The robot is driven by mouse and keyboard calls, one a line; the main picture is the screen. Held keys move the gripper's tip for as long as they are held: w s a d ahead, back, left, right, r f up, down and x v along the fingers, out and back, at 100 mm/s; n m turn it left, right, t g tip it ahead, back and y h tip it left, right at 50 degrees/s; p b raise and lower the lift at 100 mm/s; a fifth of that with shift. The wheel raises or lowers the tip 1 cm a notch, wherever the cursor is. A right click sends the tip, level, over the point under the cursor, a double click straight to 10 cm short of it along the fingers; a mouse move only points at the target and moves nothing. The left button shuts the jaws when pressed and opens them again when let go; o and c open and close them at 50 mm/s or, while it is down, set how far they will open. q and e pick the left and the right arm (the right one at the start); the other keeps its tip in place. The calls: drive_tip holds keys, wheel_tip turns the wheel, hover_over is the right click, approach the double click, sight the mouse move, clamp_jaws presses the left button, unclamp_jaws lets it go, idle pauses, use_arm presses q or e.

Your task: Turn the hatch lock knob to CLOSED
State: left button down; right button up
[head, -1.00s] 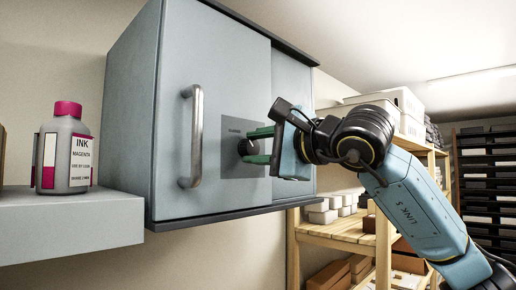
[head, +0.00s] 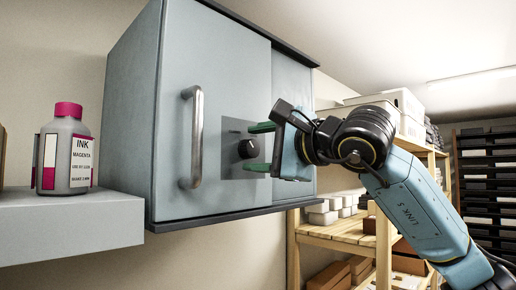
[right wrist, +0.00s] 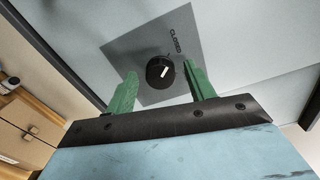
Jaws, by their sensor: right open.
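The hatch lock knob (head: 247,149) is black and round, on a grey plate (head: 227,136) on the front of the blue-grey cabinet. In the right wrist view the knob (right wrist: 160,72) shows a short white mark slanting up to the right. The word CLOSED (right wrist: 177,42) is printed above it on the plate. I cannot tell whether the mark lines up exactly with the word. My right gripper (head: 258,147) is open, its green fingers on either side of the knob with gaps to it. My left gripper is not in view.
A vertical bar handle (head: 193,136) stands out from the cabinet door just left of the knob. An ink bottle (head: 66,150) stands on a grey ledge (head: 75,222) at the left. Wooden shelving (head: 340,235) with boxes is behind my right arm.

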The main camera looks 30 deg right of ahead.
drive_tip(key=b+v, duration=0.3)
drive_tip(key=v, duration=1)
drive_tip(key=shift+b, duration=0.3)
drive_tip(key=shift+s, duration=0.1)
